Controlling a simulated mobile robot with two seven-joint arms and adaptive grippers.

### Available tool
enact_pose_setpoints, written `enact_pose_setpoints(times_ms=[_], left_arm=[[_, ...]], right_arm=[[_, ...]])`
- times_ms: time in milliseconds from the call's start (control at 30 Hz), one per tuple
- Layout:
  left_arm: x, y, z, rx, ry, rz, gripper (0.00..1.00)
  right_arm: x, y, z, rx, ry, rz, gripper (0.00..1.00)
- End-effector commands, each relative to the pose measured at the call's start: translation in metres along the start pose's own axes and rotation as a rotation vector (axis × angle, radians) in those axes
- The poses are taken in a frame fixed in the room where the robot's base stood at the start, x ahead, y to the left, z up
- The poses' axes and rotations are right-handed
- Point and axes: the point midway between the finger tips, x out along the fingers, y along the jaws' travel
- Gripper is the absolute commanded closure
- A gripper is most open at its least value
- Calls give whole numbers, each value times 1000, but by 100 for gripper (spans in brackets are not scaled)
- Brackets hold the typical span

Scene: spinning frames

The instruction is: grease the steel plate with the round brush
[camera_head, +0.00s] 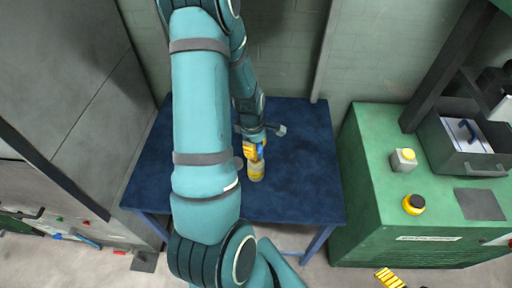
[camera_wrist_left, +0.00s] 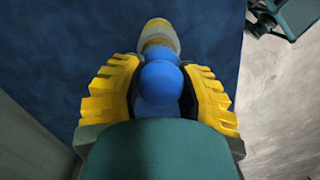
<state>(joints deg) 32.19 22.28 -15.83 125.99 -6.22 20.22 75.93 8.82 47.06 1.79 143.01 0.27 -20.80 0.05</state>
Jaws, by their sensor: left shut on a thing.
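My left gripper (camera_head: 254,152) is over the blue table, its yellow ridged fingers shut on the round brush. The brush (camera_head: 256,172) has a rounded blue handle between the fingers and a yellow and pale cylindrical end pointing away from the gripper. In the left wrist view, the brush (camera_wrist_left: 158,80) points up the picture, over the blue tabletop. I cannot tell whether its end touches the table. A flat dark grey plate (camera_head: 480,204), perhaps the steel plate, lies on the green cabinet. A yellow ridged piece, likely a finger of my right gripper (camera_head: 390,278), shows at the bottom edge.
The blue table (camera_head: 300,175) is mostly bare; my left arm hides its left part. A post rises behind.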

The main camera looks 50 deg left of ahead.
Motion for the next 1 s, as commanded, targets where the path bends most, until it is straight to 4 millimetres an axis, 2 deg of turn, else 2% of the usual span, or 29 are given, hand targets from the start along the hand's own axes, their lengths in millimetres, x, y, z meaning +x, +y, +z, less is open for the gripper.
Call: enact_pose_setpoints(times_ms=[1000], left_arm=[[9,0,-1,0,0,0,99]], right_arm=[[6,2,1,0,0,0,4]])
